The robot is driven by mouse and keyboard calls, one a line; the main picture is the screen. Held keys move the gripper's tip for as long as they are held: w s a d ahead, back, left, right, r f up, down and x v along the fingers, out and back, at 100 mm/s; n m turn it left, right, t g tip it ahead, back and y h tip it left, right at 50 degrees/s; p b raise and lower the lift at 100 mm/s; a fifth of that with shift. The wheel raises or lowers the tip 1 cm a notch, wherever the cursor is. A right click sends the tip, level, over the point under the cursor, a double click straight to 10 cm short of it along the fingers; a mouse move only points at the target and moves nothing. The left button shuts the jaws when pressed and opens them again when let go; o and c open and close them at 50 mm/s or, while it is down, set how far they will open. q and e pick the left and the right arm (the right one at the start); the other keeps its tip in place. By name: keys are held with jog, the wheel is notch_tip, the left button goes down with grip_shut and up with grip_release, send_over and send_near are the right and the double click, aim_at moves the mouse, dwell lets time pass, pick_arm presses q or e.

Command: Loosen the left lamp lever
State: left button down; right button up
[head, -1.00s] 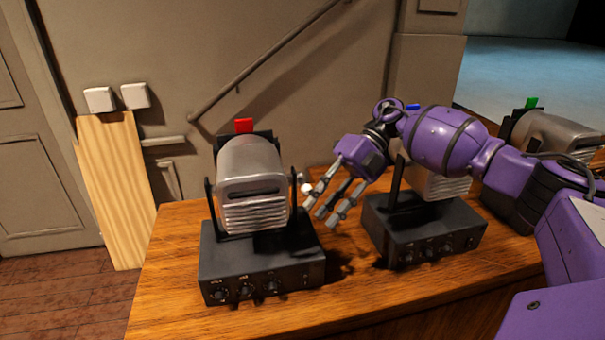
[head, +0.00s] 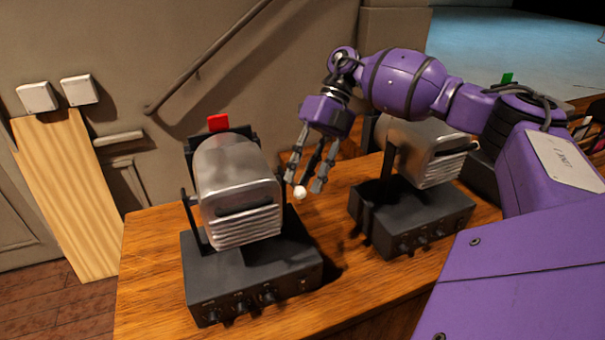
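The left lamp (head: 238,185) is a silver housing with a red tab (head: 218,123) on top, held in a black bracket on a black base box (head: 250,285). Its lever shows as a white ball knob (head: 299,192) at the lamp's right side; the lever's shaft is hard to make out. My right gripper (head: 305,183) points down over the knob, fingers spread open. The knob appears at the fingertips, between the outer fingers; I cannot tell whether they touch it. My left gripper is not in view.
A second lamp (head: 425,150) on its own black box (head: 415,222) stands close at the right, partly behind my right arm. A green tab (head: 507,78) shows farther right. The wooden desk (head: 150,255) is bare at its left edge.

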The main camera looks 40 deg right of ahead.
jog(key=shift+s+a+f, duration=0.15)
jog(key=shift+a+f, duration=0.15)
jog(key=shift+f, duration=0.1)
jog(key=shift+c, duration=0.5)
grip_shut()
